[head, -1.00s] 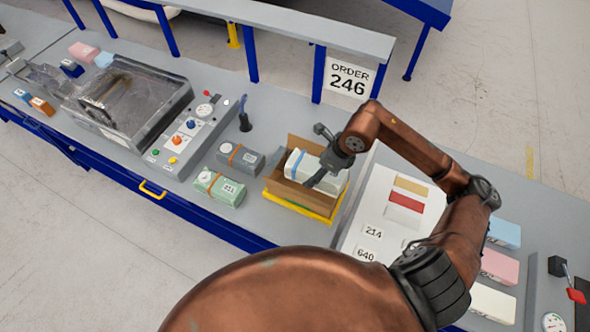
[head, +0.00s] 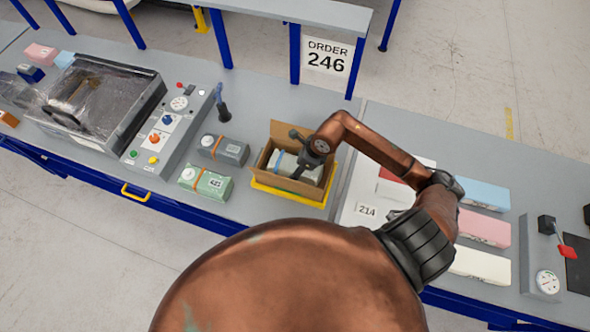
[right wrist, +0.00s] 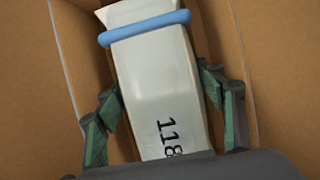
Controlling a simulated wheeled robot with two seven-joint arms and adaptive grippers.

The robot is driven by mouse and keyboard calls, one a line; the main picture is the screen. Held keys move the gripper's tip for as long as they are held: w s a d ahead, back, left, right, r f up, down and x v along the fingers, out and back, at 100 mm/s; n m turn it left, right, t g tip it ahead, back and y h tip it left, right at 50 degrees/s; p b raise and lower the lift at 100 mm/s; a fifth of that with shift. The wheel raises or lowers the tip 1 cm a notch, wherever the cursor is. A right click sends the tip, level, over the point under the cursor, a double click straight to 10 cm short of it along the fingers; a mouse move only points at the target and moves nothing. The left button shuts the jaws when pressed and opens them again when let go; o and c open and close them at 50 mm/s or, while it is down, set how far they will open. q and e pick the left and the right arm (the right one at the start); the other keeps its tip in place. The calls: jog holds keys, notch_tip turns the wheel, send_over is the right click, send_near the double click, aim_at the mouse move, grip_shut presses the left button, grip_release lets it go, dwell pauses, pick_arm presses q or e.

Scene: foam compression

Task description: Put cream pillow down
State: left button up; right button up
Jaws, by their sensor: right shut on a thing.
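The cream pillow (right wrist: 155,85) has a blue band near its far end and the number 118. It lies inside an open cardboard box (head: 259,157), and its top also shows in the head view (head: 312,174). My right gripper (right wrist: 158,90) reaches into the box with green-padded fingers on both long sides of the pillow, shut on it. Cardboard walls stand close on both sides in the right wrist view. The pillow's underside is hidden, so I cannot tell whether it touches the box floor. My left gripper is not in view.
The box stands on a yellow base (head: 290,197). A grey pack (head: 224,150) and a green pack (head: 205,183) lie to its left. An ORDER 246 sign (head: 327,57) hangs behind. Blue, pink and cream blocks (head: 482,229) lie at the right.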

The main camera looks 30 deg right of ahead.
notch_tip(320, 180, down, 2)
jog(key=shift+s+f, duration=0.1)
jog(key=shift+s, duration=0.05)
jog(key=shift+f, duration=0.25)
jog(key=o, duration=0.7)
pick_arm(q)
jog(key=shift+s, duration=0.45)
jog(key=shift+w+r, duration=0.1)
pick_arm(e)
jog(key=shift+d+r, duration=0.1)
jog(key=shift+r, duration=0.25)
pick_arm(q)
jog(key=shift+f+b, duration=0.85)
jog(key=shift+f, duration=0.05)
pick_arm(e)
jog(key=v, duration=1.1)
jog(key=shift+s+d+r, duration=0.1)
jog(key=shift+r, duration=0.2)
